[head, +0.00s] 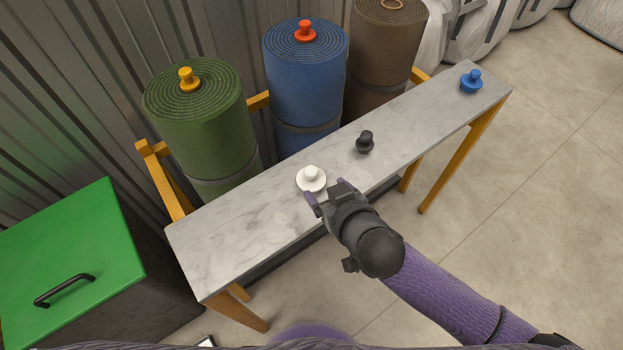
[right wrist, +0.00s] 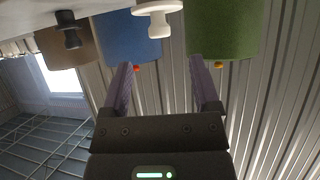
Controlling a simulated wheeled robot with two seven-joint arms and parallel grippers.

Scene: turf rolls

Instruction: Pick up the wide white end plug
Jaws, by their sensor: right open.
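The wide white end plug (head: 312,177) stands upright on the marble-topped bench (head: 240,220), with a broad round base and a small knob on top. It also shows at the top of the right wrist view (right wrist: 156,20), where the picture is upside down. My right gripper (head: 326,193) is open and empty at the near side of the plug. In the right wrist view its two purple fingers (right wrist: 164,80) are spread apart, and the plug lies beyond their tips, not between them. My left gripper is not in view.
A black plug (head: 365,142) and a blue plug (head: 471,82) stand farther right on the bench. Green (head: 205,140), blue (head: 305,85) and brown (head: 385,60) rolls stand behind it. A green-lidded box (head: 65,260) is at left. The bench's left end is clear.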

